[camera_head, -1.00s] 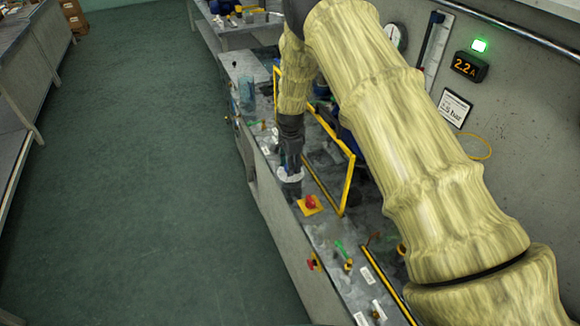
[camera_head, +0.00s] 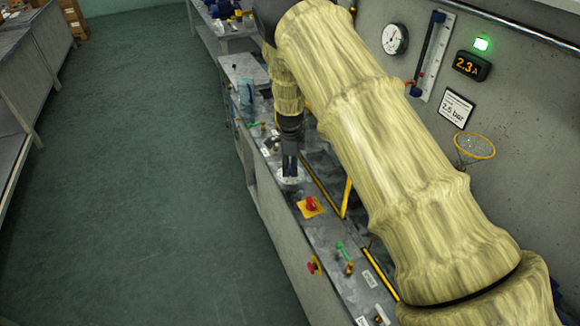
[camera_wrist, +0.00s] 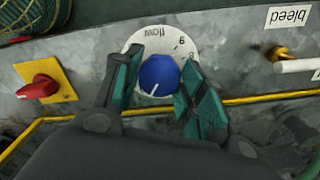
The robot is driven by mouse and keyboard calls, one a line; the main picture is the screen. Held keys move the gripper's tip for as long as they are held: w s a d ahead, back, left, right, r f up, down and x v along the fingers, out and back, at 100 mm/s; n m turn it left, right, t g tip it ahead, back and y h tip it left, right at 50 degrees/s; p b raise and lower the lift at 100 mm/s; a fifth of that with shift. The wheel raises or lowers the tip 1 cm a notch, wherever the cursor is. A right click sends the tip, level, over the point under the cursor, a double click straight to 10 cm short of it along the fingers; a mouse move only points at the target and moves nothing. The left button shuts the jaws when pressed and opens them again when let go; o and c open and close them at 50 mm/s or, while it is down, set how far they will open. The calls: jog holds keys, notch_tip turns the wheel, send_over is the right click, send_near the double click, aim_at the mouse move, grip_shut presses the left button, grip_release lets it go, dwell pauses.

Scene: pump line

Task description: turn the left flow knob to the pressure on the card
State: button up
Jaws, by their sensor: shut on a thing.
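My gripper (camera_head: 290,172) reaches down to the bench's front strip; in the wrist view its two green-padded fingers (camera_wrist: 161,68) stand on both sides of a blue knob (camera_wrist: 158,79), shut on it. The knob has a white pointer line toward the lower left of the picture and sits on a white dial plate (camera_wrist: 139,38) marked "flow". In the head view the gripper hides the knob. The wall card (camera_head: 456,107) reads 2.5 bar. A round pressure gauge (camera_head: 395,39) hangs above; its needle is too small to read exactly.
A display (camera_head: 471,66) reads 2.3 A below a green lamp (camera_head: 481,44). A yellow guard frame (camera_head: 347,197) stands behind the gripper. A "bleed" label (camera_wrist: 288,17) is nearby. The floor aisle is clear.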

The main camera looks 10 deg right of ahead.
aim_at(290, 167)
jog(key=shift+w+r, duration=0.15)
jog(key=o, duration=1)
notch_tip(290, 167, up, 12)
dwell(0.4)
jog(key=shift+a, duration=0.1)
